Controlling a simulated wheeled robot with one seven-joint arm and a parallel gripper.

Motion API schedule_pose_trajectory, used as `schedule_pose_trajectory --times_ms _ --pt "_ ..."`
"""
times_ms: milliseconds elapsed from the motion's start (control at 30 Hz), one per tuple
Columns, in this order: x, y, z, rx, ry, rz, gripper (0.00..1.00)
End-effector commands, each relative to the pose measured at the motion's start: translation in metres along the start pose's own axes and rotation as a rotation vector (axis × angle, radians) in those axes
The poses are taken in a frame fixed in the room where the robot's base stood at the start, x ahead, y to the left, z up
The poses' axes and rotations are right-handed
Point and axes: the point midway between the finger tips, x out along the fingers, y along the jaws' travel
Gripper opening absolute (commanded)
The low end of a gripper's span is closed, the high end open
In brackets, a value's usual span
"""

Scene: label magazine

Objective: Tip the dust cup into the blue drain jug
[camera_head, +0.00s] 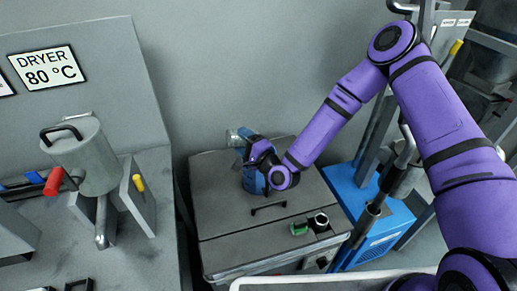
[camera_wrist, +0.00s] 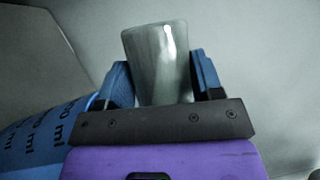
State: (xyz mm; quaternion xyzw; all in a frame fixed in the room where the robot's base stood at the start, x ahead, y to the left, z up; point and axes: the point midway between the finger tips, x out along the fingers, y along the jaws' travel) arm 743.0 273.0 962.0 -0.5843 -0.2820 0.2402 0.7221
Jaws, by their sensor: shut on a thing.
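My gripper (camera_wrist: 163,90) is shut on the dust cup (camera_wrist: 157,62), a smooth grey cup between its two blue fingers. In the head view the cup (camera_head: 233,137) shows only partly, at the left of my gripper (camera_head: 246,143), and looks tilted well over to the side. The blue drain jug (camera_head: 251,181) stands on the grey cabinet, just below my gripper in the picture and partly hidden by it. In the wrist view the jug (camera_wrist: 40,135) with its ml marks is at the lower left. The inside of the cup and of the jug is hidden.
The grey cabinet top (camera_head: 215,217) has a dark handle (camera_head: 268,208) and small green and black items (camera_head: 310,224) at its front right. A dryer with a grey hopper (camera_head: 92,158) stands at the left. A blue machine (camera_head: 372,215) stands at the right.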

Motion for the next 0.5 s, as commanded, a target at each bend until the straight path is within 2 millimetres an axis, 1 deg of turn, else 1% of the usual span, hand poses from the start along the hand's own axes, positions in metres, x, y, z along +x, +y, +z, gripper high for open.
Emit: schedule_pose_trajectory --times_ms 500 --pt "-0.001 -0.0021 -0.0014 0.051 0.002 -0.027 0.35"
